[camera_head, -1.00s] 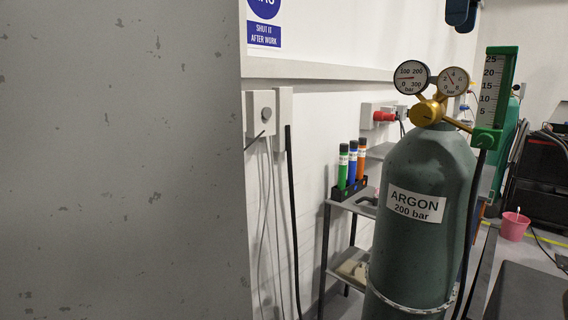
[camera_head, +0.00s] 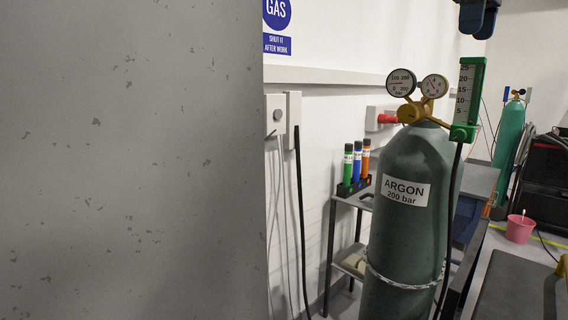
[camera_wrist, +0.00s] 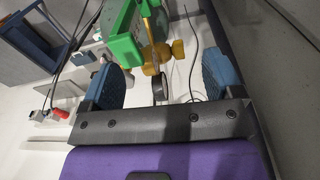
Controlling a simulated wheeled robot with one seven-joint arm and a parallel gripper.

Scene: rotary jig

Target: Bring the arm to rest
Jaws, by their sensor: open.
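My gripper (camera_wrist: 165,80) is open and empty in the wrist view, its two blue fingers wide apart. Beyond and between the fingers, apart from them, are the brass regulator and a gauge. In the head view, dark blue parts that look like my gripper's fingers (camera_head: 478,17) show at the top edge, above and right of the gauges; the rest of the arm is out of view. The green argon cylinder (camera_head: 407,226) stands upright, with a brass regulator (camera_head: 411,112), two round gauges and a green flowmeter (camera_head: 468,97) on top.
A large chipped grey surface (camera_head: 130,160) fills the left of the head view. A shelf (camera_head: 347,199) with green, blue and orange tubes stands behind the cylinder. A red connector (camera_head: 387,119) is on the wall. A pink bucket (camera_head: 519,228) and a second green cylinder (camera_head: 509,137) are at right.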

